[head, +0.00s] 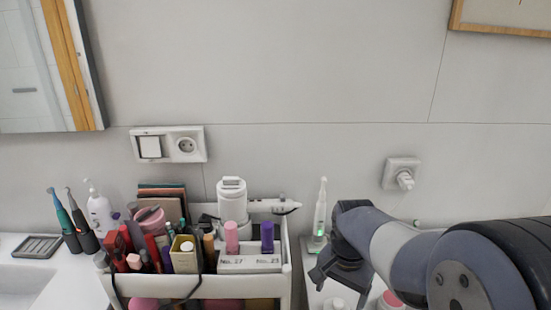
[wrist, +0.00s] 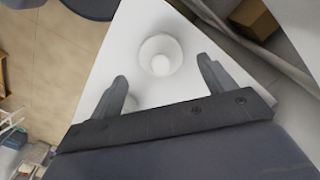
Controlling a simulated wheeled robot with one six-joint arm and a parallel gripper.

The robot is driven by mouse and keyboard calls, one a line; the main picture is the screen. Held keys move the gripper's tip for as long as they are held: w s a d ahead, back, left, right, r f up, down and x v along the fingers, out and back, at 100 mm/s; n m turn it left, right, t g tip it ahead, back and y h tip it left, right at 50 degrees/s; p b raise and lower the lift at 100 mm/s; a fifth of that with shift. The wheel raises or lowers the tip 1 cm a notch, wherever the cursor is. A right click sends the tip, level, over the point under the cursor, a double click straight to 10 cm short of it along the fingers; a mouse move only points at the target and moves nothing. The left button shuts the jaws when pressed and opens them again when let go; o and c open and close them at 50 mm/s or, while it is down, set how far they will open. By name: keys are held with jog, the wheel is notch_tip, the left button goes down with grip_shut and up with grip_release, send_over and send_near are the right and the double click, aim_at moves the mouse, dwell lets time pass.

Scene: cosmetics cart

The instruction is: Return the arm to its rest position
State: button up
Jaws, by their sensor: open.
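My arm (head: 395,245) reaches in from the right side of the head view, bent downward at its end. My gripper (head: 338,272) hangs at the lower right, to the right of the cosmetics cart (head: 286,285). In the wrist view my gripper (wrist: 163,72) has its two fingers spread wide apart, with nothing held between them. A white round object (wrist: 160,45) with a paler knob shows beyond the fingertips, on a white surface (wrist: 125,45). I cannot tell how far below the fingers it is.
An electric toothbrush (head: 320,212) stands upright close to my gripper. A small white item (head: 334,303) and a pink-topped jar (head: 391,299) are below my arm. The cart holds several cosmetics and a white device (head: 232,200).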

notch_tip(320, 180, up, 6)
jog(key=shift+w+f, duration=0.1)
jog(key=shift+f, duration=0.15)
jog(key=d+r+p, duration=0.3)
jog(key=d, duration=1)
jog(key=shift+m, duration=0.3)
notch_tip(320, 180, down, 10)
jog(key=shift+r, duration=0.25)
notch_tip(320, 180, up, 3)
jog(key=shift+r, duration=1)
